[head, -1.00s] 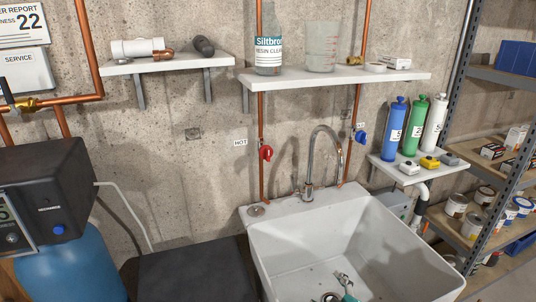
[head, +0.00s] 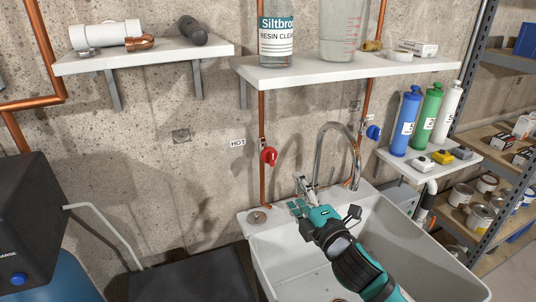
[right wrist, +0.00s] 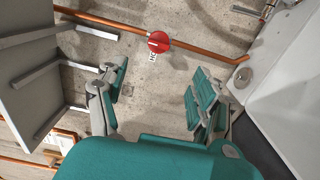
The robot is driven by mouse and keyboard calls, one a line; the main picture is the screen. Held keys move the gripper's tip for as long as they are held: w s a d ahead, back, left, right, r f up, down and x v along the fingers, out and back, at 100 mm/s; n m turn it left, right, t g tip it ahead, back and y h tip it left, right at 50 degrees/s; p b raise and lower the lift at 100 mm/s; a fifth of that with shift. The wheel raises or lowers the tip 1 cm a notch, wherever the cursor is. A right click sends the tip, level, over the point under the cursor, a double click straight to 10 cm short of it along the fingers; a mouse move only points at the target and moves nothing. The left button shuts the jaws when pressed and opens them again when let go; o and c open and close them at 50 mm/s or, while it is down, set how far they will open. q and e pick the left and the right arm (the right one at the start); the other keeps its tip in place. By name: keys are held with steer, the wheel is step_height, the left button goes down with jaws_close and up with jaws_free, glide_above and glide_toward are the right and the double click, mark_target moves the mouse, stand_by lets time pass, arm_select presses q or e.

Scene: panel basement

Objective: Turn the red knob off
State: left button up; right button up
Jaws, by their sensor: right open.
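The red knob (head: 268,156) sits on a vertical copper pipe beside the HOT label, above the sink's back left corner. It also shows in the right wrist view (right wrist: 158,41), beyond the fingers. My right gripper (head: 300,196) is over the sink, below and to the right of the knob, apart from it. In the right wrist view the right gripper (right wrist: 157,92) has its fingers spread with nothing between them. My left gripper is not in the frames.
The faucet (head: 334,150) rises close behind my right gripper. A white shelf (head: 340,70) with a bottle and a beaker hangs above the knob. A blue knob (head: 373,132) is to the right.

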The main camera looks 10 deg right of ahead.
steer(key=p, duration=0.2)
glide_toward(273, 160)
steer(key=w, duration=0.4)
steer(key=w+a, duration=0.1)
steer(key=w, duration=0.1)
steer(key=w+p, duration=0.1)
steer(key=w, duration=0.2)
steer(key=shift+w+a, duration=0.3)
steer(key=shift+a, duration=0.1)
steer(key=shift+w+a, duration=0.1)
steer(key=shift+w, duration=0.35)
steer(key=shift+f, duration=0.1)
steer(key=c, duration=1.2)
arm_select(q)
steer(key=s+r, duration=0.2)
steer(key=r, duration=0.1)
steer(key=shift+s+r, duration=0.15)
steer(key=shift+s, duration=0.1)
arm_select(e)
steer(key=shift+o, duration=0.2)
